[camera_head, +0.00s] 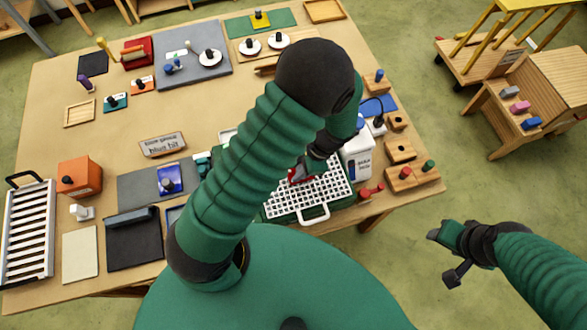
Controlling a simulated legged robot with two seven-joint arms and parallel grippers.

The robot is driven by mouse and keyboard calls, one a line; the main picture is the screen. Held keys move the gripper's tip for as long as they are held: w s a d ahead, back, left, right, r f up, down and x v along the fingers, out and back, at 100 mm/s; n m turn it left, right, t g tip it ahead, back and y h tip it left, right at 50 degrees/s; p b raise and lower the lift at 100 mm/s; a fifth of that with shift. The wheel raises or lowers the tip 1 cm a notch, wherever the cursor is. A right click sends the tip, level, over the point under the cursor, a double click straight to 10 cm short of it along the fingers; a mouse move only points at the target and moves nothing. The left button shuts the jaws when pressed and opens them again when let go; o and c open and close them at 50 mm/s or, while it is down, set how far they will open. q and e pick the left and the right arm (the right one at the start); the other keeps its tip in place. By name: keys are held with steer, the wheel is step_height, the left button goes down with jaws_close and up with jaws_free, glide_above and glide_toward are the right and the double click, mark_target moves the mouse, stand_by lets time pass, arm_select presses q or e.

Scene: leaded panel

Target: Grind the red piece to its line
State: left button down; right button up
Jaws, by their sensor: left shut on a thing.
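My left gripper (303,167) reaches down over the grinder (310,206), a green-bodied box with a white grid top and a pale front handle. It is shut on the red piece (295,177), a small red bit at its fingertips, over the back left part of the grid. Most of the piece is hidden, and I cannot tell whether it touches the grinder or where its line is. My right gripper (446,257) is open and empty, off the table to the right above the floor.
A white container (357,160) stands just right of the grinder. Wooden blocks with knobs (404,178) line the right table edge. At left are a blue piece (169,180) on a grey mat, an orange box (80,177) and a white rack (28,232). My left arm hides the table's middle.

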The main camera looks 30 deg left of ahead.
arm_select(q)
steer(key=shift+w+d, duration=0.1)
steer(key=shift+w, duration=0.1)
steer(key=shift+w+d, duration=0.9)
steer(key=shift+w, duration=0.15)
steer(key=shift+s+a, duration=0.95)
steer(key=shift+s, duration=0.1)
steer(key=shift+s+a+p, duration=0.4)
steer(key=shift+s+a, duration=0.5)
steer(key=shift+s, duration=0.25)
steer(key=shift+w+d, duration=0.9)
steer(key=shift+w, duration=0.25)
